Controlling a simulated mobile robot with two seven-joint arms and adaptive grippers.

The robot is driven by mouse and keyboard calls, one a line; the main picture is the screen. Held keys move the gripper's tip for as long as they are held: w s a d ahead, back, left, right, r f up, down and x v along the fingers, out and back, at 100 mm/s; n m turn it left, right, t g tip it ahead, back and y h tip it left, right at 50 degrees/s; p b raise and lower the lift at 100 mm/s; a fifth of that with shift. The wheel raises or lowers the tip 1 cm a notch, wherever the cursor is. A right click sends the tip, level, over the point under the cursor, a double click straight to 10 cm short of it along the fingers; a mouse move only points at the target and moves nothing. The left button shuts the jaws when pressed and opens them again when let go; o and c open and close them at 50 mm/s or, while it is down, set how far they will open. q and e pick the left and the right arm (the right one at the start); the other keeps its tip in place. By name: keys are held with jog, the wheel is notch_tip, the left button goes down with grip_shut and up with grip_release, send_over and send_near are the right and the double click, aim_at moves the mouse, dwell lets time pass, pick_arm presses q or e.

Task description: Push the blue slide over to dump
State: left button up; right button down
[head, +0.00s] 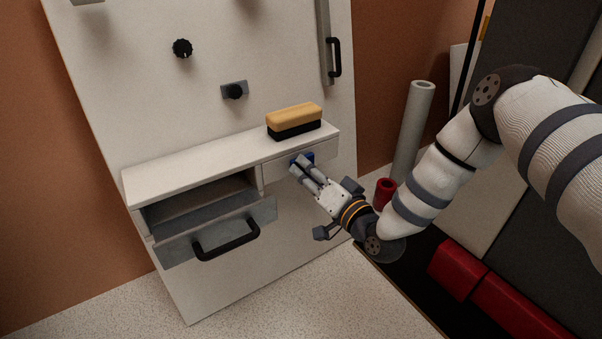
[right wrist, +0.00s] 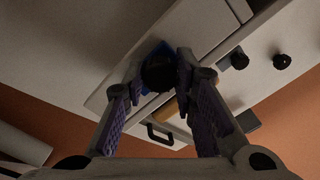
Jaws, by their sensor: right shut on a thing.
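The blue slide (head: 308,157) is a small blue piece on the white front panel, under the right part of the shelf. It is mostly hidden behind my right gripper (head: 299,166), whose fingers reach it from the lower right. In the right wrist view, the blue slide (right wrist: 164,49) shows behind a dark knob (right wrist: 158,75). My right gripper (right wrist: 160,67) has its fingertips on either side of this knob and is shut on it. My left gripper is not in view.
An open drawer (head: 174,253) with a black handle sticks out left of the slide. A yellow and black brush block (head: 294,119) lies on the shelf (head: 190,155). Black knobs and a vertical handle (head: 336,57) are on the board above. A red cylinder (head: 384,191) stands right.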

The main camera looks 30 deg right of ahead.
jog(key=shift+d, duration=0.2)
jog(key=c, duration=1.3)
grip_release()
jog(key=s, duration=1.2)
